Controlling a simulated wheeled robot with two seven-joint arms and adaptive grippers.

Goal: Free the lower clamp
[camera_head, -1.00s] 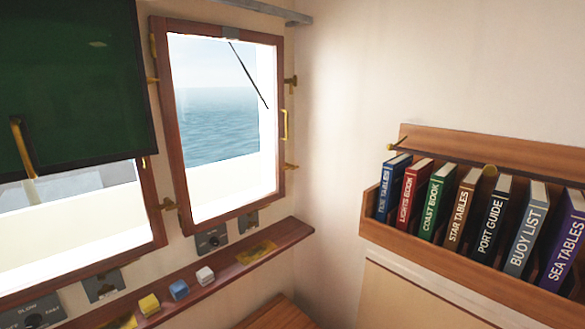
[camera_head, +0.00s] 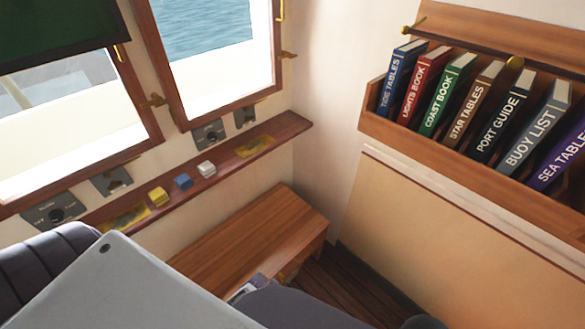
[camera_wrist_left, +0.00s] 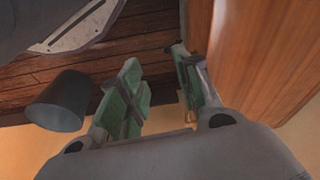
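The window (camera_head: 215,40) in its wooden frame stands at the upper middle of the head view, its top cut off. A small brass clamp (camera_head: 288,55) sits low on the right side of the frame. Another brass fitting (camera_head: 153,101) sits at its lower left, and part of a brass handle (camera_head: 281,10) shows above the right clamp. My left gripper (camera_wrist_left: 160,82) shows in the left wrist view, with its green-padded fingers apart and nothing seen between them. It is beside a wooden surface, away from the clamp. My right gripper is not in view.
A wooden ledge (camera_head: 225,168) under the windows carries a yellow block (camera_head: 158,197), a blue block (camera_head: 183,182) and a white block (camera_head: 206,169). A wooden bench (camera_head: 235,240) stands below. A book rack (camera_head: 375,125) is on the right wall. Dark plank floor (camera_head: 345,285) shows beyond the bench.

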